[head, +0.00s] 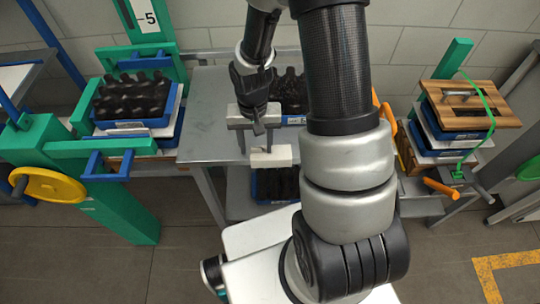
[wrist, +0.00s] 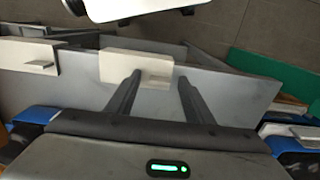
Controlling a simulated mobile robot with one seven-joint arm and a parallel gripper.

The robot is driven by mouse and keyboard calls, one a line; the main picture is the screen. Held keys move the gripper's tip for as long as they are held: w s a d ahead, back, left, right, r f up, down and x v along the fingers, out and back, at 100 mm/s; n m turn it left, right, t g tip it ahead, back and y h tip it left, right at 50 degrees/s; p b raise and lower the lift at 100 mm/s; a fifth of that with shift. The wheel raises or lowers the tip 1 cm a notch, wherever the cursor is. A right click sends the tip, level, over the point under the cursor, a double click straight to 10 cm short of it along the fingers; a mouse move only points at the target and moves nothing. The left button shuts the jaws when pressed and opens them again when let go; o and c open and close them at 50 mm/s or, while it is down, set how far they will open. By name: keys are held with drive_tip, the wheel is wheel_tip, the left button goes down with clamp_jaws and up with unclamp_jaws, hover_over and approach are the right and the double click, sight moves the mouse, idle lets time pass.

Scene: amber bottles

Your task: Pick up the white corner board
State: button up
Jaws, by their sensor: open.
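The white corner board (head: 271,156) lies at the front edge of the grey table, below my gripper in the head view. In the wrist view the board (wrist: 113,66) looks cream and L-shaped, with a flat wall and a small ledge. My gripper (head: 262,138) is open and empty above the table. In the wrist view, my gripper's fingers (wrist: 159,78) are spread apart. The left fingertip overlaps the board in the picture, and the right one is beside its right end. I cannot tell whether either finger touches it.
Another pale angled piece (wrist: 28,56) shows at the left of the wrist view. The grey table (head: 208,130) is bare to the left. A blue crate of dark bottles (head: 290,95) stands behind my gripper. A green stand with a yellow handwheel (head: 48,185) is at left.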

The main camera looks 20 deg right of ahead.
drive_tip(key=c, duration=1.1)
